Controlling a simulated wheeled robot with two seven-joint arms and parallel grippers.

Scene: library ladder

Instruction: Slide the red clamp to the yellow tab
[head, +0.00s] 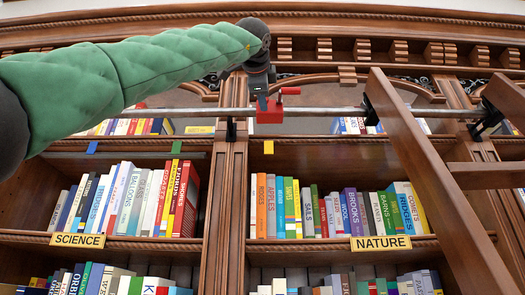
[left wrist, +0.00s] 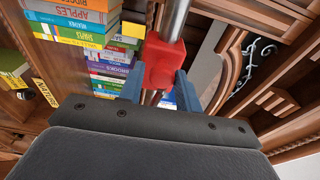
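The red clamp (head: 269,112) sits on the horizontal metal rail (head: 325,111), with a small red handle at its upper right. The yellow tab (head: 268,147) is on the shelf edge, almost straight below the clamp in the head view. My left gripper (head: 262,98) reaches down to the clamp from above. In the left wrist view, the blue fingers of my left gripper (left wrist: 159,80) stand on both sides of the clamp (left wrist: 164,58) and appear to touch it. My right gripper is not in view.
A blue tab (head: 92,147) and a green tab (head: 176,147) are further left. A wooden ladder (head: 430,180) leans at the right, by the rail. A dark rail bracket (head: 231,130) is just left of the clamp. Shelves of books fill the space below.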

